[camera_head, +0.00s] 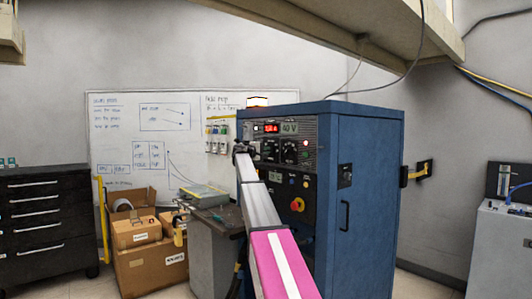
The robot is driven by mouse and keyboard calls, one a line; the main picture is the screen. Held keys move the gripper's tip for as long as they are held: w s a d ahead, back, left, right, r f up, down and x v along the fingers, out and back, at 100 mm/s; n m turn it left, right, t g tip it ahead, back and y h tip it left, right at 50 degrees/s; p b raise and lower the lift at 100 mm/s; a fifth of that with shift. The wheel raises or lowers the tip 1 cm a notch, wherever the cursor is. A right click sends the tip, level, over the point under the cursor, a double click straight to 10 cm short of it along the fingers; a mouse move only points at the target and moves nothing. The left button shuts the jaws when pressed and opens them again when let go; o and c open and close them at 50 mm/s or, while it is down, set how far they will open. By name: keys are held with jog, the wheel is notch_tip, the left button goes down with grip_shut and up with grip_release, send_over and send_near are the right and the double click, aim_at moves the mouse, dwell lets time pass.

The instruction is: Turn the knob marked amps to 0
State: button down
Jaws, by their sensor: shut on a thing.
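The blue power cabinet (365,190) stands at centre with a dark control panel (312,150) on its front. A dark round knob (289,150) shows below the green display. Another dark dial (270,150) is below the red one. Labels are too small to read. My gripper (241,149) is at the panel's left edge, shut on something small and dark. My arm and gripper hide that part, so I cannot tell which control it is.
A red and yellow emergency button (297,204) is lower on the panel. A grey bench (215,225) stands left of the cabinet, with cardboard boxes (150,260) beside it. A black drawer cabinet (45,225) is far left. A beam (385,30) hangs overhead.

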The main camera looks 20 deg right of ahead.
jog(key=c, duration=1.1)
grip_release()
jog(key=shift+c, duration=0.2)
jog(key=shift+a, duration=0.1)
jog(key=v, duration=1)
jog(key=shift+a, duration=0.35)
jog(key=shift+s, duration=0.15)
